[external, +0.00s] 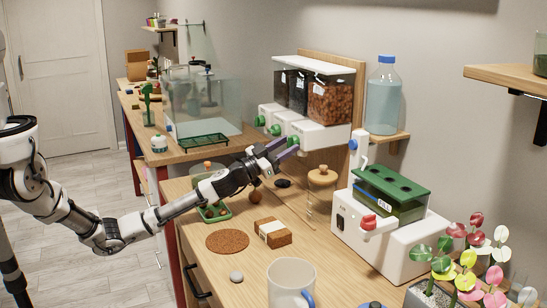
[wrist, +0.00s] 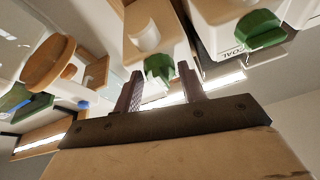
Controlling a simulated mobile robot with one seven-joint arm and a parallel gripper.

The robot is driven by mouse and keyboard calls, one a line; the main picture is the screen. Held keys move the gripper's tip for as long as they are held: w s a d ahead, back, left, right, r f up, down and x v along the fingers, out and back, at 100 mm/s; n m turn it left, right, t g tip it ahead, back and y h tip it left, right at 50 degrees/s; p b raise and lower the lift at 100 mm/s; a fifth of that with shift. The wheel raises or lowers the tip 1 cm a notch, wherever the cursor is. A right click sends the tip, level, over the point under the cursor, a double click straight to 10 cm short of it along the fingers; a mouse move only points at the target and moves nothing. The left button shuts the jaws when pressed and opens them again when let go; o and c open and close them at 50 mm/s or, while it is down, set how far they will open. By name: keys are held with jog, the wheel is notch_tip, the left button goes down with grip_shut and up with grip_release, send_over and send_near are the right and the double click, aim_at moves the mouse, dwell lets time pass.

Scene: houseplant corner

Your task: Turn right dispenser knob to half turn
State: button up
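The right dispenser (external: 331,102) holds brown bark-like chips above a white base, at the right end of a row of three. Its green knob (external: 294,141) faces my gripper (external: 283,149). In the wrist view this knob (wrist: 159,70) appears between the two purple fingertips of my gripper (wrist: 160,70). My gripper is open, with a gap visible on each side of the knob. I cannot tell how far the fingertips reach around it. The neighbouring dispenser's knob (wrist: 250,28) is to the right in the wrist view.
A wooden-lidded jar (external: 322,178) stands close to the right of my gripper. A white machine with a green tray on top (external: 385,225) stands further right.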

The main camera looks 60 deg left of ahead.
jog(key=c, duration=0.6)
